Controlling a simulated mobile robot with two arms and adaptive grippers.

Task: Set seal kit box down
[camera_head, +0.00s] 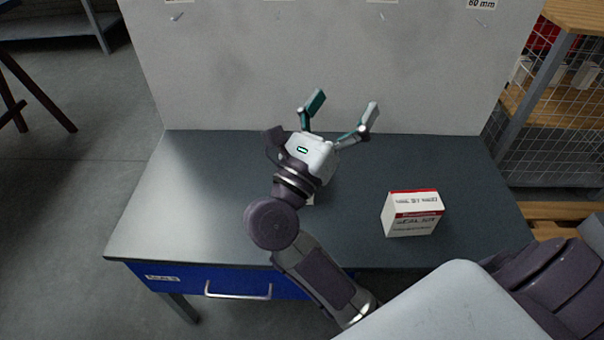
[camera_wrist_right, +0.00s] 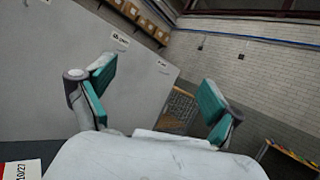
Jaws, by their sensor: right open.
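A white box with a red band and printed text (camera_head: 412,213), seemingly the seal kit box, stands on the right part of the dark workbench top (camera_head: 190,200). A white and red printed corner (camera_wrist_right: 22,170) at the lower left of the right wrist view looks like part of a box. My right gripper (camera_head: 341,108) is above the bench, left of and farther back than the box. Its fingers are spread wide with nothing between them; the right wrist view also shows the empty gap (camera_wrist_right: 158,88). My left gripper is not in view.
A grey upright panel (camera_head: 240,70) with small hooks rises behind the bench. A blue drawer (camera_head: 190,282) with a handle is under the front edge. A mesh-sided shelf rack (camera_head: 550,100) stands at the right. The left part of the bench top is clear.

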